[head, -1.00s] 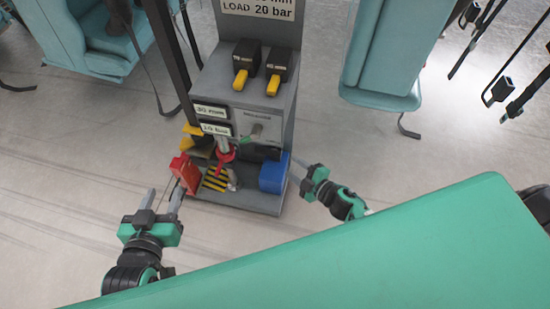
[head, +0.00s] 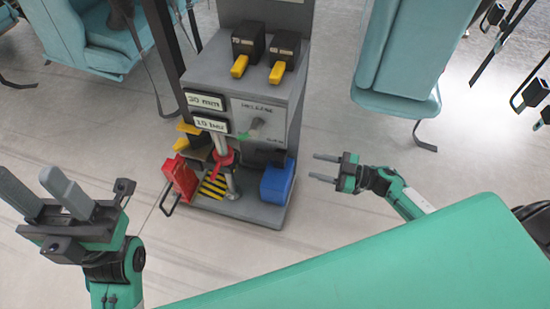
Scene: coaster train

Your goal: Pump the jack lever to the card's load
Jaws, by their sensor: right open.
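The grey jack stand (head: 205,72) is in the middle of the head view. Its upper readout (head: 205,101) appears to show 30 mm, its lower readout (head: 210,124) apparently 10 bar. A small lever (head: 255,129) with a green tip sits on the front panel. Below are a red collar (head: 224,158) on a metal column and a red block (head: 180,178) with a thin dark handle. I cannot tell which part is the jack lever. My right gripper (head: 318,168) is open and empty, right of the stand. My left gripper (head: 27,175) is open and empty, at far left.
Two black blocks with yellow levers (head: 239,67) (head: 277,73) sit on the stand. A blue box (head: 277,180) is at its lower right. Teal seats (head: 410,55) stand at the back. A green panel (head: 380,265) fills the lower right. Floor beside the stand is clear.

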